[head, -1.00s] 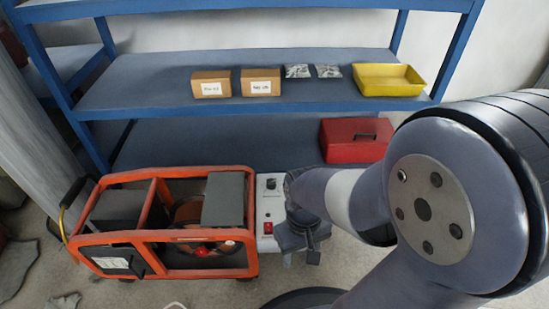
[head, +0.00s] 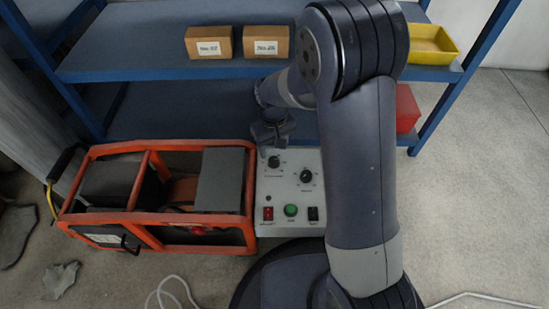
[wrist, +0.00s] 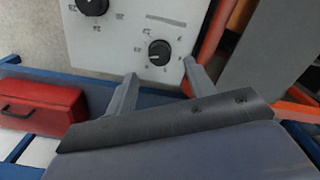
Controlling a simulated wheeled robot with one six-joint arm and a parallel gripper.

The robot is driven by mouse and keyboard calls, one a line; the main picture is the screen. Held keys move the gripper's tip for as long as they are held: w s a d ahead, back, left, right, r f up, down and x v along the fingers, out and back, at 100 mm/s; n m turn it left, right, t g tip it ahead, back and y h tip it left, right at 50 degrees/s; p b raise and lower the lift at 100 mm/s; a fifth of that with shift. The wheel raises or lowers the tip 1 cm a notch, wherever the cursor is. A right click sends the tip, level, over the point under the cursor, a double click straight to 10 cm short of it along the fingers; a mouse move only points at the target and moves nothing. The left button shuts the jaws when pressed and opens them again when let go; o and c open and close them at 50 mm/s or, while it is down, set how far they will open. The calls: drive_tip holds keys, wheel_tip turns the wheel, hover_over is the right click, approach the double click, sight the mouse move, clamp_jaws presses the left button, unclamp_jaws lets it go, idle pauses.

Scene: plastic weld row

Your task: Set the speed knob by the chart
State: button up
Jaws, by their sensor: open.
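A light grey control panel (head: 290,190) carries two black knobs with printed scales. The left knob (head: 274,162) sits at the panel's far edge, and the other knob (head: 306,177) is to its right and nearer. The lettering is too small to tell which is speed. My gripper (head: 268,148) is over the panel's far edge, close to the left knob. In the wrist view my gripper (wrist: 160,70) is open, and one knob (wrist: 160,52) shows just beyond and between the fingertips, not gripped. The other knob (wrist: 92,5) is at the top edge. I cannot identify a chart.
An orange-framed machine (head: 152,222) stands against the panel's left side. The panel has a red switch (head: 268,213), a green button (head: 290,210) and a black switch (head: 313,214). Blue shelving (head: 170,68) is behind, with a red box (wrist: 42,104). Open floor lies right.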

sight(273, 159)
wheel_tip(273, 159, down, 6)
drive_tip(key=shift+r+b, duration=0.25)
drive_tip(key=shift+b, duration=0.65)
drive_tip(key=shift+c, duration=0.5)
drive_tip(key=c, duration=0.9)
drive_tip(key=shift+o, duration=0.2)
drive_tip(key=shift+r+m+p, duration=0.2)
drive_tip(key=shift+m+p, duration=0.1)
drive_tip(key=shift+p, duration=0.25)
drive_tip(key=shift+f+m+p, duration=0.15)
drive_tip(key=shift+m+p, duration=0.2)
drive_tip(key=shift+m, duration=0.25)
drive_tip(key=o, duration=1)
drive_tip(key=shift+c, duration=0.2)
